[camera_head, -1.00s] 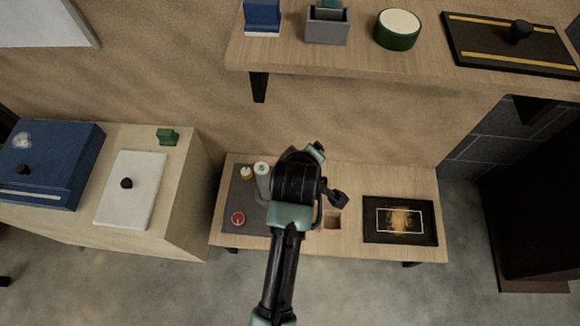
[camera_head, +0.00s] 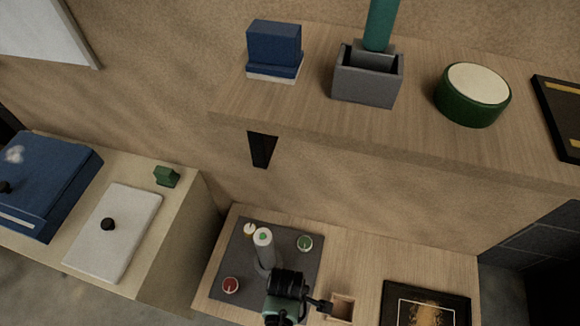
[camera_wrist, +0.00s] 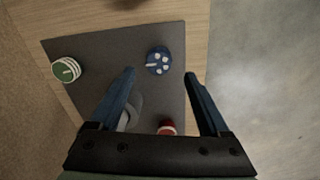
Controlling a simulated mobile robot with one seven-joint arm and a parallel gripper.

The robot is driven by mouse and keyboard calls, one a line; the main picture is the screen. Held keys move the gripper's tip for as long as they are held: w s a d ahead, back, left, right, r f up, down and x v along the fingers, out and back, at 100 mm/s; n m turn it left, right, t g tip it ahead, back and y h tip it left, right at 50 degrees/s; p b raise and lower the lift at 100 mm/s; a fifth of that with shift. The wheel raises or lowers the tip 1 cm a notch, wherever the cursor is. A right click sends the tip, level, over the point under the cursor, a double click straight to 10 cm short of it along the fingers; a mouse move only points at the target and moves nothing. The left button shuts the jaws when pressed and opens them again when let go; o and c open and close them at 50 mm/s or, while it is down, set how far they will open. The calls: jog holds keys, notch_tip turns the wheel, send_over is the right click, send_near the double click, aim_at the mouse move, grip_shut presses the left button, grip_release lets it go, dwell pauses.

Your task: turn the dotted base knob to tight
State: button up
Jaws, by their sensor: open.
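The dotted base knob (camera_wrist: 158,61) is blue, round, with white dots and a short pale mark on top. It sits on the dark grey mat (camera_wrist: 105,45) in the wrist view. My gripper (camera_wrist: 160,74) is open and empty. Its two blue fingers point toward the knob, which appears between and just beyond the fingertips, apart from them. I cannot tell the height gap. In the head view my wrist covers that part of the mat (camera_head: 283,226), and the blue knob is hidden.
A green knob (camera_wrist: 67,69) and a red knob (camera_wrist: 167,127) share the mat. A shelf (camera_head: 300,105) overhangs behind.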

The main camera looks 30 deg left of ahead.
jog(key=f+b, duration=0.2)
jog(key=f, duration=0.3)
jog(key=shift+w, duration=0.2)
grip_shut()
